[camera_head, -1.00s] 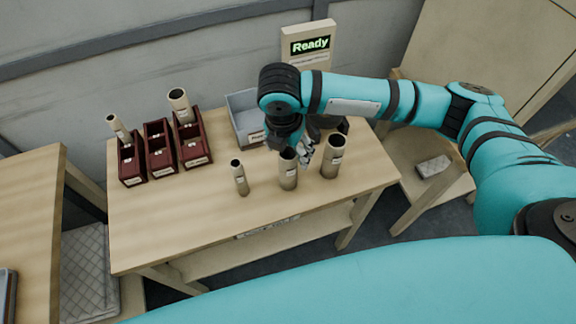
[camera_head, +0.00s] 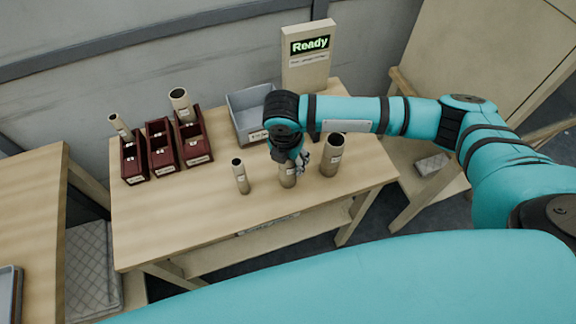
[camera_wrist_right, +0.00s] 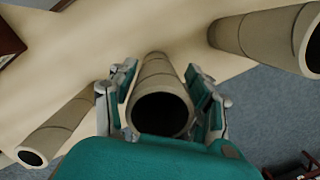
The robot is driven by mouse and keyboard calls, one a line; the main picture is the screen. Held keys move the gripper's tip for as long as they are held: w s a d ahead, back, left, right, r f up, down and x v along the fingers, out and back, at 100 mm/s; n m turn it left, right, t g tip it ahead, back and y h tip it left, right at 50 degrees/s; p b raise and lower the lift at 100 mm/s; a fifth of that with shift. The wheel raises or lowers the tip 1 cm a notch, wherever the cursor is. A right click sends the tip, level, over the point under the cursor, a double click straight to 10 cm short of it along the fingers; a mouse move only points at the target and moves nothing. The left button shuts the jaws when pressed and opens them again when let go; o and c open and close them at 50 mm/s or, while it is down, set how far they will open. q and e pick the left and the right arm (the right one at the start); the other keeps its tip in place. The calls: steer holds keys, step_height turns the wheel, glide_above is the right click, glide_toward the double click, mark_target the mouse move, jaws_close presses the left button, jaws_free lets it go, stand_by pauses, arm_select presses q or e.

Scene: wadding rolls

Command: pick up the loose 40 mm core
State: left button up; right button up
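Three loose cardboard cores stand upright on the table: a thin one (camera_head: 240,177) at left, a medium one (camera_head: 287,177) in the middle and a thick one (camera_head: 332,155) at right. Their size labels are too small to read, so I cannot confirm which is 40 mm. My right gripper (camera_head: 290,165) is over the middle core and hides its top. In the right wrist view the middle core (camera_wrist_right: 160,105) stands between the two fingers of the right gripper (camera_wrist_right: 165,90). The fingers look open, with narrow gaps beside the core. My left gripper is not in view.
Dark red bins (camera_head: 161,145) stand at the table's back left, with cores upright in two of them. A grey tray (camera_head: 240,113) and a "Ready" display (camera_head: 309,45) are at the back. The thin and thick cores flank the gripper. The front left of the table (camera_head: 170,215) is clear.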

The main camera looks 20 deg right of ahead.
steer(key=c, duration=0.7)
steer(key=shift+r, duration=0.15)
